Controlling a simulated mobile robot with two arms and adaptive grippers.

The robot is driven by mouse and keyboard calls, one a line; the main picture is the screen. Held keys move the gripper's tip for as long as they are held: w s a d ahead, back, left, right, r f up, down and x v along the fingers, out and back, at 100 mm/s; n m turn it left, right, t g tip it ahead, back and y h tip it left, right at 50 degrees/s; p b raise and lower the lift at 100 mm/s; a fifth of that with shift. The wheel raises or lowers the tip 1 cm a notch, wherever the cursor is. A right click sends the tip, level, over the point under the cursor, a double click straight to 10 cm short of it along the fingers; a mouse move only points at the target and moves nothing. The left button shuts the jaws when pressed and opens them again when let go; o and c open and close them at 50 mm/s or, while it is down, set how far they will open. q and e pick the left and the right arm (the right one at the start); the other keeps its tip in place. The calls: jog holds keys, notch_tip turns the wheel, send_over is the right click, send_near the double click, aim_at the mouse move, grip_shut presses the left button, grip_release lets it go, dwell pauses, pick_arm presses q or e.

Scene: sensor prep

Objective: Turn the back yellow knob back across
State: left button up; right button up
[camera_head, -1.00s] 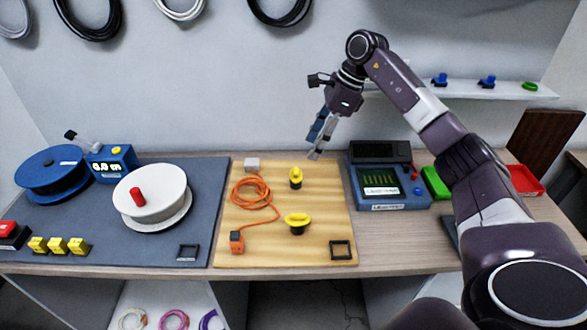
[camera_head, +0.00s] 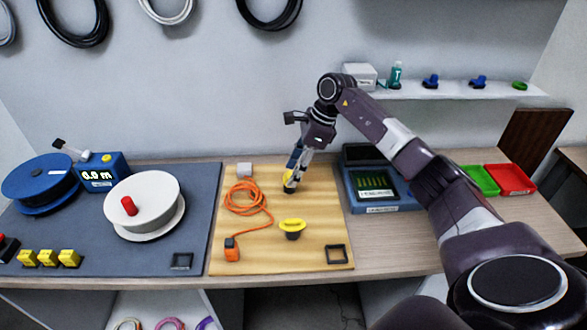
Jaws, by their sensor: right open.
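The back yellow knob (camera_head: 287,176) stands on the wooden board (camera_head: 312,222) and is partly hidden by my right gripper (camera_head: 292,182). The right gripper points down with its fingertips at the knob. It is open, and I cannot tell whether the fingers touch the knob. The front yellow knob (camera_head: 292,225) stands nearer on a dark base, its grip lying left to right. The back knob's present heading is hidden by the fingers. My left gripper is not in view.
An orange cable (camera_head: 247,200) coils on the board's left, with an orange box (camera_head: 232,249) at its end. A blue tester (camera_head: 378,195) stands right of the board. A white spool (camera_head: 144,197) is on the dark mat at left. A black square frame (camera_head: 336,254) lies at front right.

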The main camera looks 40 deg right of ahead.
jog(key=c, duration=1.1)
jog(key=shift+c, duration=0.2)
